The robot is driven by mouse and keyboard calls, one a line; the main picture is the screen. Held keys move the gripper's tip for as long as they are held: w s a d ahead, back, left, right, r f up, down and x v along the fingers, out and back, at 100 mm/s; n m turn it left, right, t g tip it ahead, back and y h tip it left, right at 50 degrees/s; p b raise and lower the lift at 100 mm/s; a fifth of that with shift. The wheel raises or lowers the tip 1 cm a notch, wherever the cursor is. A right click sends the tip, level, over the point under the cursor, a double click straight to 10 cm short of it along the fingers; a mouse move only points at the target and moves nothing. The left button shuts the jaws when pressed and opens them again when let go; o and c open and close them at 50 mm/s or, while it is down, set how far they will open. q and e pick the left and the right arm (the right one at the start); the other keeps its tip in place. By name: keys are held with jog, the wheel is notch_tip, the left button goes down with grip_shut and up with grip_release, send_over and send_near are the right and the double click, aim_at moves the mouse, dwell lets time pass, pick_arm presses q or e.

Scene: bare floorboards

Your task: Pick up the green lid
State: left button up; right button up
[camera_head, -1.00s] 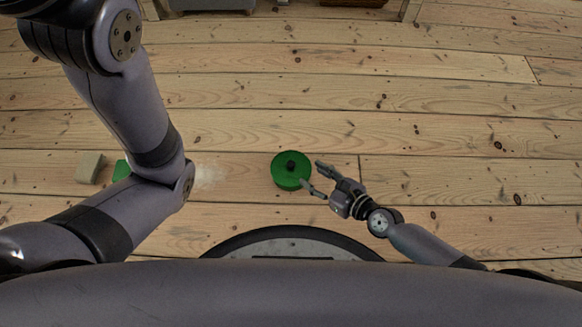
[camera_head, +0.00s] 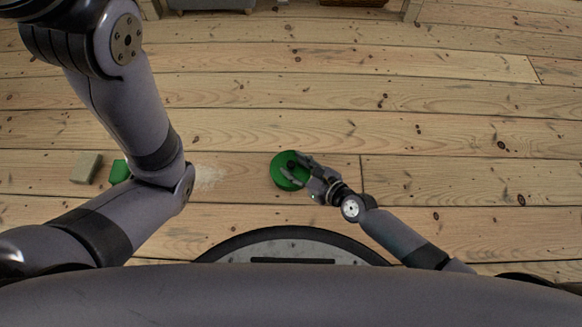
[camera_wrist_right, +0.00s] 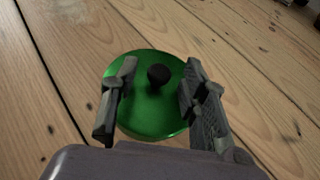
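The green lid (camera_head: 279,175) is round with a dark knob (camera_wrist_right: 158,76) at its centre, and it sits low at the middle of the head view. In the right wrist view the lid (camera_wrist_right: 150,118) lies between and beneath my fingers. My right gripper (camera_head: 293,172) is open over the lid, with one finger on each side of the knob. In the right wrist view gaps show between the knob and both fingers of the gripper (camera_wrist_right: 155,85). Whether the lid rests on something is hidden. My left arm comes in from the left; its gripper is not seen.
A beige block (camera_head: 86,167) and a green object (camera_head: 119,171) lie on the floor at the left, the green one partly behind my left arm. The floorboards (camera_head: 430,130) beyond are bare.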

grip_shut()
dwell(0.5)
